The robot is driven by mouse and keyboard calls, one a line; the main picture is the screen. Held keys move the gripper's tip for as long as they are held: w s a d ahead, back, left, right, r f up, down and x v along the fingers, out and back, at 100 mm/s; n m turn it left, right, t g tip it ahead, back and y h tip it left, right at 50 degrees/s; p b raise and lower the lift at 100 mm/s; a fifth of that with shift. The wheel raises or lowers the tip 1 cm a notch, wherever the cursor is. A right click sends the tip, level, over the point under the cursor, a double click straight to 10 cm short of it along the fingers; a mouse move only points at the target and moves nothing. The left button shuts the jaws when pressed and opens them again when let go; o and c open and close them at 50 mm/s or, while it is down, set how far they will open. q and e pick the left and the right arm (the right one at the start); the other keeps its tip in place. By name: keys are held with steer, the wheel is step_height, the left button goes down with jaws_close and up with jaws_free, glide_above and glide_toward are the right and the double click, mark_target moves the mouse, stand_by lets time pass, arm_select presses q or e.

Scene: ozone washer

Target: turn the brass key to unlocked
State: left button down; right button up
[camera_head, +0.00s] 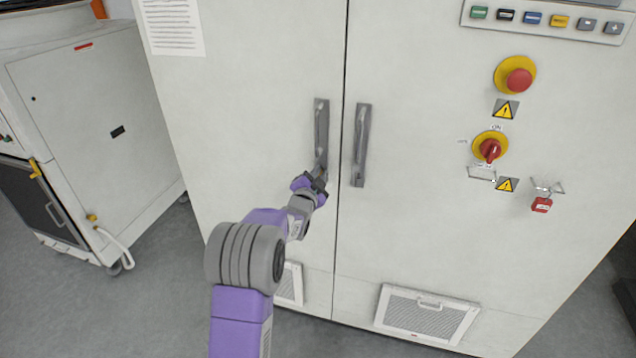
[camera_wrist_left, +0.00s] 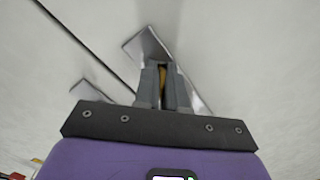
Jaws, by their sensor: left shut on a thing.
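My left gripper (camera_head: 318,176) is at the lower end of the left door handle (camera_head: 321,125) of the large white cabinet. In the left wrist view its two fingers (camera_wrist_left: 163,88) are shut on a small brass-coloured piece, the brass key (camera_wrist_left: 164,76), in front of the grey handle plate (camera_wrist_left: 149,48). Only a sliver of the key shows between the fingers; its turned angle cannot be told. In the head view the gripper hides the key. My right gripper is not in view.
A second grey handle (camera_head: 361,145) stands just right of the door seam. Farther right are a red emergency button (camera_head: 519,80), a red rotary switch (camera_head: 490,150) and a red padlock (camera_head: 541,205). A white machine (camera_head: 100,130) stands at the left, with grey floor between.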

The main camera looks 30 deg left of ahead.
arm_select(q)
steer(key=m+b, duration=0.3)
steer(key=m, duration=0.1)
steer(key=shift+f+m, duration=0.15)
steer(key=shift+m, duration=0.15)
steer(key=shift+m+b, duration=1.15)
steer(key=shift+m, duration=0.85)
steer(key=c, duration=1.3)
jaws_free()
steer(key=shift+s, duration=0.1)
steer(key=p+v, duration=0.1)
steer(key=v, duration=0.6)
steer(key=shift+s, duration=0.2)
steer(key=shift+d, duration=0.1)
